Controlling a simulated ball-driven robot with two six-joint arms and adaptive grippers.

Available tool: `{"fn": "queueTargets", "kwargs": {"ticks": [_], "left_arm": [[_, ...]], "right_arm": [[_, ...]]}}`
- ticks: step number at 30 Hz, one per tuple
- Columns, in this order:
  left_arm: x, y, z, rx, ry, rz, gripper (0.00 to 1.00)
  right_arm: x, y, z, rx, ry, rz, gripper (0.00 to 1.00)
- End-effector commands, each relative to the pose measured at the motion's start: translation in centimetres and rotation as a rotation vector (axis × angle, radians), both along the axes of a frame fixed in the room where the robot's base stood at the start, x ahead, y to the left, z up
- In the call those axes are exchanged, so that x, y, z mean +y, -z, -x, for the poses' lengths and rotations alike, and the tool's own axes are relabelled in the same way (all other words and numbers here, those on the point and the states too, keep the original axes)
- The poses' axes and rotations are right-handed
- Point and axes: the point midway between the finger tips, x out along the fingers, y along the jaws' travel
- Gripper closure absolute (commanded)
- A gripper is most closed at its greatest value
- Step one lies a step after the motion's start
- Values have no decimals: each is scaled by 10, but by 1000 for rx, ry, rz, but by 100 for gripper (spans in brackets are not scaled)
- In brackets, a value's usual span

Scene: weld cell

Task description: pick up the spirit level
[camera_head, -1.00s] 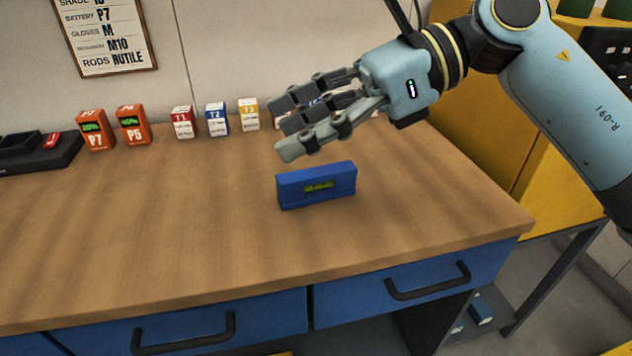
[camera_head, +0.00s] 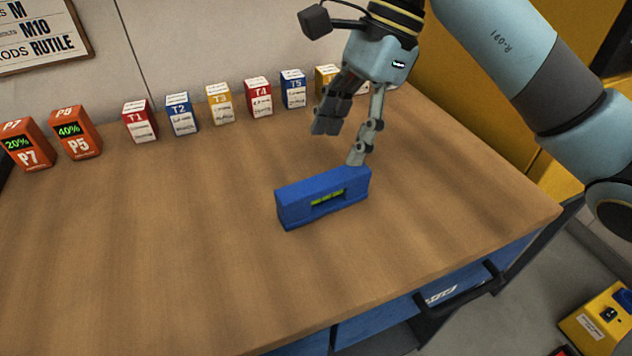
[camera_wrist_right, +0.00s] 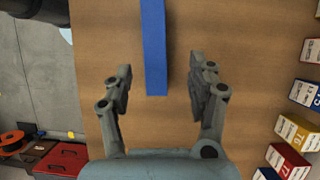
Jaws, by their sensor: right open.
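The spirit level (camera_head: 300,204) is a blue block with a green vial window, standing on the wooden bench. In the right wrist view the level (camera_wrist_right: 154,45) is a narrow blue bar reaching between the finger lines from the top. My right gripper (camera_head: 343,146) is open and empty, pointing down just behind and above the level's right end. In the right wrist view its two fingers (camera_wrist_right: 159,85) are spread on either side of the bar's near end, apart from it. My left gripper is not in view.
Several small labelled boxes, among them the red T1 box (camera_head: 140,121), stand in a row behind. Two orange batteries, P5 (camera_head: 76,133) and P7 (camera_head: 27,146), stand at the left. The bench (camera_head: 190,270) is clear around the level.

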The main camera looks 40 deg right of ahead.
Motion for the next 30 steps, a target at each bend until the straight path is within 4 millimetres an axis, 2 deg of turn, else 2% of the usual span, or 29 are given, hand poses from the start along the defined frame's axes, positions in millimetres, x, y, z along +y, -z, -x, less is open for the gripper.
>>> {"fn": "queueTargets", "kwargs": {"ticks": [3,8,11,18,26,30], "left_arm": [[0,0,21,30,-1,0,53],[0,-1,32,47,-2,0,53],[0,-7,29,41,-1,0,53],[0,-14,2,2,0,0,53],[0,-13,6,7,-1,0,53],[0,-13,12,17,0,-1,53]], "right_arm": [[8,17,0,2,1,-4,42],[13,28,0,2,1,-3,42],[19,39,1,4,1,-5,42],[31,70,1,2,1,-4,42],[31,74,1,1,1,-1,42],[31,74,1,0,1,-1,59]]}}
